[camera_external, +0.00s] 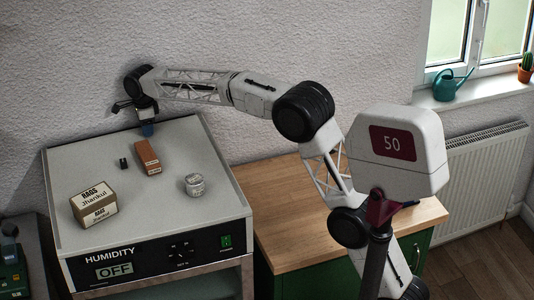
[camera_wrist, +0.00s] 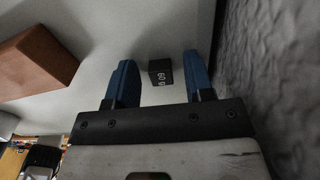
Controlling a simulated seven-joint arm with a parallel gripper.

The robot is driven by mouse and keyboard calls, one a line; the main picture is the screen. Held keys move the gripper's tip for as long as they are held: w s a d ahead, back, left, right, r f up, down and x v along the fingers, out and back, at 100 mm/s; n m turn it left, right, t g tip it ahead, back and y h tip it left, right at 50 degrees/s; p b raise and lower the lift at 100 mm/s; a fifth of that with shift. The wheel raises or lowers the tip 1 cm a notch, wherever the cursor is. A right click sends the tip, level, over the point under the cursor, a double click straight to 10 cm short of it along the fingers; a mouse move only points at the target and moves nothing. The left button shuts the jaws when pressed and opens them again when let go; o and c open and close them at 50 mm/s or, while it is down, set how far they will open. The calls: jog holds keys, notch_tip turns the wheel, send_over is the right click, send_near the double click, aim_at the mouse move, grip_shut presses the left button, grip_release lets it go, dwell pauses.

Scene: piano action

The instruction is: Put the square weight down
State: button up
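A small black square weight (camera_wrist: 160,72) with white markings like "60" shows in the wrist view. It lies between the blue fingertips of my gripper (camera_wrist: 160,75), with a gap to each finger, so the gripper is open. The weight appears to rest on the pale grey surface, though its exact height is hard to judge. In the external view my gripper (camera_external: 147,129) points down at the back edge of the humidity cabinet top (camera_external: 185,145). The weight cannot be made out there.
A brown brick (camera_external: 147,157) lies close in front of my gripper, with a small black object (camera_external: 124,164) beside it. A labelled rags box (camera_external: 94,204) and a round grey container (camera_external: 195,185) stand farther forward. The textured wall (camera_wrist: 265,80) is close beside the gripper.

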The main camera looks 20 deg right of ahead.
jog(key=shift+r, duration=0.1)
notch_tip(320, 180, up, 12)
dwell(1.0)
dwell(0.5)
jog(key=s+d+r+n, duration=0.1)
jog(key=s+d+n, duration=0.35)
jog(key=d, duration=0.75)
jog(key=s+d+n+t, duration=0.1)
jog(key=s+d, duration=0.7)
jog(key=d, duration=0.5)
jog(key=s+d+r+n, duration=0.1)
jog(key=s+d+n, duration=0.35)
jog(key=d, duration=0.75)
jog(key=s+d+f+n, duration=0.2)
jog(key=s+d+f, duration=0.4)
jog(key=s, duration=0.5)
jog(key=s+d+f+n+t, duration=0.1)
jog(key=s+d+f+n, duration=0.2)
jog(key=s, duration=0.9)
jog(key=s+d+f+n, duration=0.2)
jog(key=s+d+f, duration=0.8)
jog(key=s+d, duration=0.1)
jog(key=shift+s+n+t, duration=0.3)
jog(key=shift+s+n, duration=0.1)
jog(key=shift+s, duration=0.35)
